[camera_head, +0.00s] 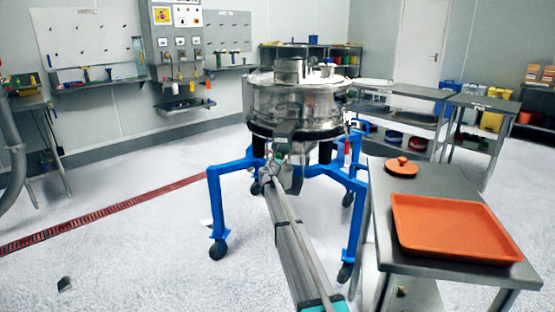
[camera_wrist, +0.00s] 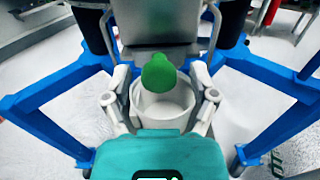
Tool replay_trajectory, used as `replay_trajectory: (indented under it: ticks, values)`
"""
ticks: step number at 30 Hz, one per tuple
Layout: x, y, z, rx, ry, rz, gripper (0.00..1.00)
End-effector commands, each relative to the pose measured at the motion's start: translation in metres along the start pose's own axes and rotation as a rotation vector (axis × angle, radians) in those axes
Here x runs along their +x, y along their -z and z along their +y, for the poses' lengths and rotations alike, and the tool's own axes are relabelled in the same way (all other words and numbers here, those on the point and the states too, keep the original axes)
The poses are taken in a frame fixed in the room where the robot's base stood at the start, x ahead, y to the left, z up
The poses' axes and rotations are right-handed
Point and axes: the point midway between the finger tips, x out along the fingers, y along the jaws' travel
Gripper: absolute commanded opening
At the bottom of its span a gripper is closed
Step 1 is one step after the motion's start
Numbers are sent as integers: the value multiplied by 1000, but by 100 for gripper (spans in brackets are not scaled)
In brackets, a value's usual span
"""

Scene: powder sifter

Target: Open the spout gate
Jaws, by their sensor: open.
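The round steel sifter (camera_head: 300,105) stands on a blue wheeled frame in the head view. In the wrist view its grey metal spout (camera_wrist: 155,28) shows at the top centre. A round green knob (camera_wrist: 158,72) sits just below the spout, in front of a white round-rimmed part (camera_wrist: 163,108). I cannot tell if this part is the spout's outlet or a vessel. My gripper (camera_wrist: 160,94) is open, with one finger on each side of the knob and white part, apparently touching neither. In the head view my arm reaches under the sifter, and the gate is hard to make out.
Blue frame legs (camera_head: 218,205) stand on both sides of my gripper. On the right, a grey table (camera_head: 385,238) holds an orange tray (camera_head: 455,252) and a small orange lid (camera_head: 401,167). The floor left of the frame is mostly clear.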

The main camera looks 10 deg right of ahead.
Motion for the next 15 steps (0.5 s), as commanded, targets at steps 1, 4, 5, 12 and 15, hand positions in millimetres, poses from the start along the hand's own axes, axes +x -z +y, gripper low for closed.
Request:
replay_trajectory:
  ticks: [1,4,5,12,15]
  values:
    - [0,0,0,0,0,0,75]
    - [0,0,0,0,0,0,62]
    - [0,0,0,0,0,0,57]
    - [0,0,0,0,0,0,12]
    - [0,0,0,0,0,0,0]
